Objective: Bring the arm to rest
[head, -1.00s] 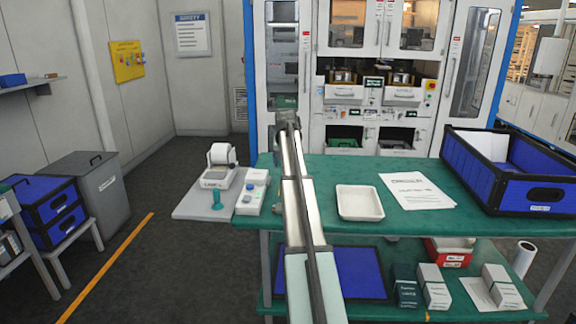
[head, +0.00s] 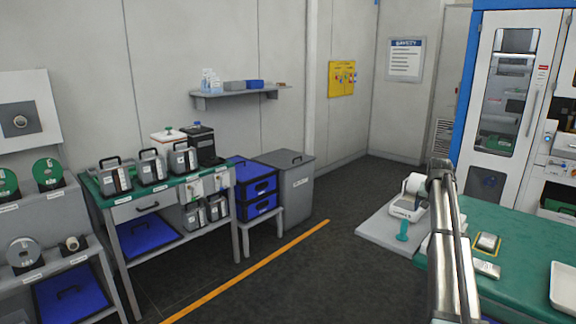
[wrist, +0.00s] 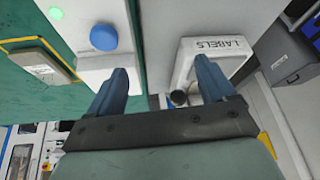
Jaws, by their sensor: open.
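My gripper (wrist: 160,88) is open in the wrist view, its two blue fingers spread with nothing between them. A white box with a blue button (wrist: 104,37) is near the left finger. A white label printer (wrist: 218,50) marked LABELS is behind the right finger; I cannot tell whether they touch. In the head view my arm rises at the right, over the green table (head: 520,225), and its fingers cannot be made out there.
The label printer (head: 408,205) stands on a grey side board left of the table, beside a teal tool (head: 402,232). A silver block (head: 488,242) sits inside a yellow outline on the table. A white tray (head: 566,290) is at the right edge. The floor at centre is clear.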

